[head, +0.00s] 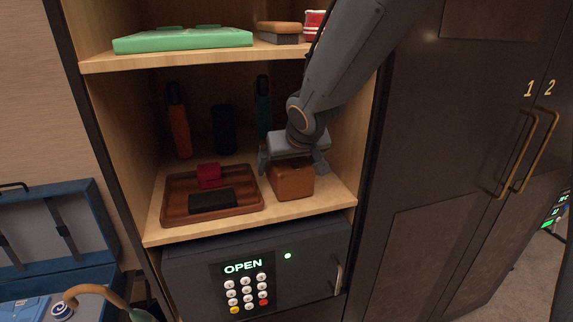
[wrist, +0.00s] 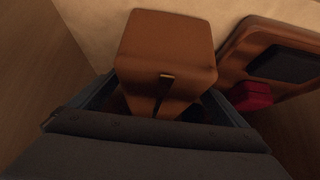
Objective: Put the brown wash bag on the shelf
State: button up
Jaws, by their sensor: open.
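The brown wash bag (head: 292,182) stands on the lower wooden shelf (head: 330,196), right of a brown tray. My gripper (head: 293,165) is over the bag, pointing down, with a finger on either side of its top. The jaws are open. In the wrist view the bag (wrist: 168,55) shows between the open fingers of my gripper (wrist: 150,100), with a small tab on its top. Whether the fingers touch the bag cannot be told. The bag's upper rear part is hidden by the gripper in the head view.
The brown tray (head: 250,205) holds a red box (head: 208,176) and a black wallet-like item (head: 212,201). An upper shelf (head: 200,60) holds a green case (head: 183,40). A safe (head: 315,262) marked OPEN is below. The cabinet's right wall is close.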

jog(key=p+v, duration=0.2)
jog(key=v, duration=0.8)
jog(key=shift+s+d+r, duration=0.1)
jog(key=shift+s+r, duration=0.1)
jog(key=shift+r, duration=0.05)
